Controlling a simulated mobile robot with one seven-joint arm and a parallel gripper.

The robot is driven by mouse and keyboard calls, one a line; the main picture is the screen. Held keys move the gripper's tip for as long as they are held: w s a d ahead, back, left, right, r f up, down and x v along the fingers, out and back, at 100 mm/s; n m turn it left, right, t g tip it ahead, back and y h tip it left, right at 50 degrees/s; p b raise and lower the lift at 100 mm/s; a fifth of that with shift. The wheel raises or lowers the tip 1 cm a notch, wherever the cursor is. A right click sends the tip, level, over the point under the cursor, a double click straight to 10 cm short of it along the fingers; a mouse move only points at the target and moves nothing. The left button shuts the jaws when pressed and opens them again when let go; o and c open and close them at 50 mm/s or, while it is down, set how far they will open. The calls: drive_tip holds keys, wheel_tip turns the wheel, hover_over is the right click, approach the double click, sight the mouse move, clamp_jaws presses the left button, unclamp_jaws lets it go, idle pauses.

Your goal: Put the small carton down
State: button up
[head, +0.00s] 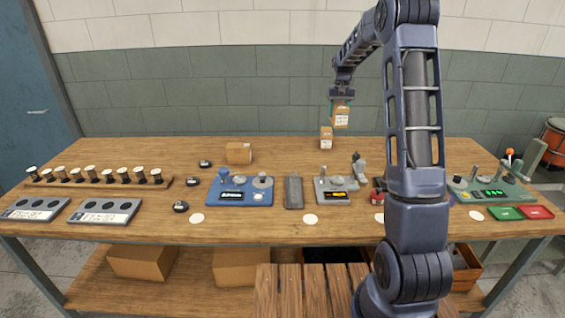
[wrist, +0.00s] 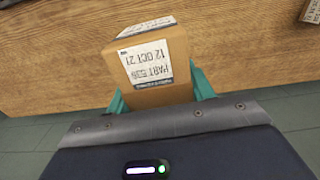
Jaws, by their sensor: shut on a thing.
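A small brown carton with a white label (head: 341,119) is held in the air above the back of the wooden table, right of the middle in the head view. My gripper (head: 341,102) is shut on it from above. In the wrist view the carton (wrist: 152,62) sits between the teal fingers, its label reading "PART" and "12 OCT 21". A second small carton with a label (head: 326,138) stands on the table just below and left of the held one. The held carton's underside is hidden.
A wider brown carton (head: 239,153) stands at the back, left of the middle. A blue machine (head: 240,192), a grey block (head: 294,191) and a grey machine (head: 336,188) stand along the front. Bare tabletop (head: 285,155) lies between the wider carton and the small one.

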drive_tip(key=a, duration=2.5)
drive_tip(key=shift+m, duration=0.3)
drive_tip(key=f, duration=2)
drive_tip(key=shift+s+a, duration=0.1)
drive_tip(key=shift+a, duration=0.2)
drive_tip(key=o, duration=1.4)
drive_tip(key=shift+f, duration=0.1)
